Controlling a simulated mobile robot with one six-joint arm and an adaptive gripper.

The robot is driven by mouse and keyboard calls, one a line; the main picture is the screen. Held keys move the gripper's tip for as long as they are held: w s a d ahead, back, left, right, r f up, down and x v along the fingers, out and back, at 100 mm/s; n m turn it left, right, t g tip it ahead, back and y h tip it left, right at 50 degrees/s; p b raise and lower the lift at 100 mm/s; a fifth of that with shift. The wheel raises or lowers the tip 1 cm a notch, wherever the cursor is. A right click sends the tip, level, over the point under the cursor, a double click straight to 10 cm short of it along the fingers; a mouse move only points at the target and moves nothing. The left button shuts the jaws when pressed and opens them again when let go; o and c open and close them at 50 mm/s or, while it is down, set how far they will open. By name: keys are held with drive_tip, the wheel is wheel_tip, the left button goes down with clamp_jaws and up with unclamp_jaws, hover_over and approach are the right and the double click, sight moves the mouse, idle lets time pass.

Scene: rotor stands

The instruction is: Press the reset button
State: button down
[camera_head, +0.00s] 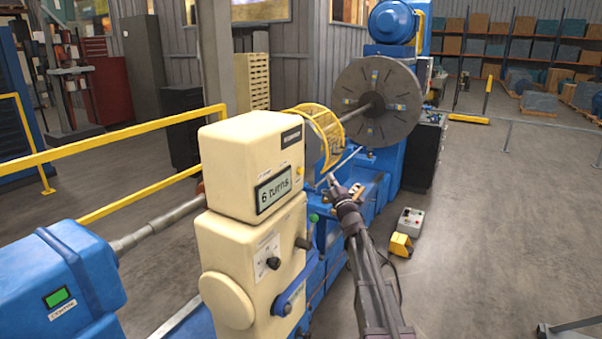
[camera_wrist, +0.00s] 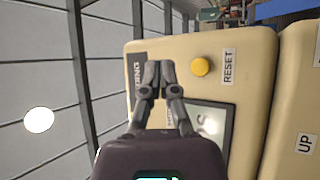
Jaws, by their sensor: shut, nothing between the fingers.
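The reset button is a round yellow button (camera_wrist: 200,66) on the cream face of the machine head. A RESET label (camera_wrist: 229,67) sits beside it in the wrist view. In the head view the button (camera_head: 299,171) is small, right of the display. My gripper (camera_wrist: 158,72) has its fingers together and empty, left of the button in the wrist view and apart from it in the picture. In the head view my gripper (camera_head: 332,180) is to the right of the cream machine head (camera_head: 237,160). I cannot tell its exact distance from the panel.
A display (camera_head: 274,190) reads "6 turns"; it also shows in the wrist view (camera_wrist: 212,121). A yellow cage guard (camera_head: 327,125) and a large grey disc (camera_head: 378,100) stand behind. A yellow rail (camera_head: 125,132) runs at left. Open floor lies at right.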

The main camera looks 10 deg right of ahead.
drive_tip(key=w+a, duration=0.4)
drive_tip(key=a, duration=0.2)
drive_tip(key=shift+w+a, duration=0.35)
drive_tip(key=shift+w, duration=0.05)
drive_tip(key=shift+w+a, duration=0.45)
drive_tip(key=shift+a, duration=0.2)
idle(2.8)
drive_tip(key=shift+s+d, duration=0.5)
drive_tip(key=shift+d, duration=0.15)
drive_tip(key=shift+d, duration=0.1)
idle(0.3)
drive_tip(key=shift+s+d, duration=0.75)
drive_tip(key=shift+d, duration=0.25)
drive_tip(key=shift+s+d, duration=0.75)
drive_tip(key=shift+d, duration=0.2)
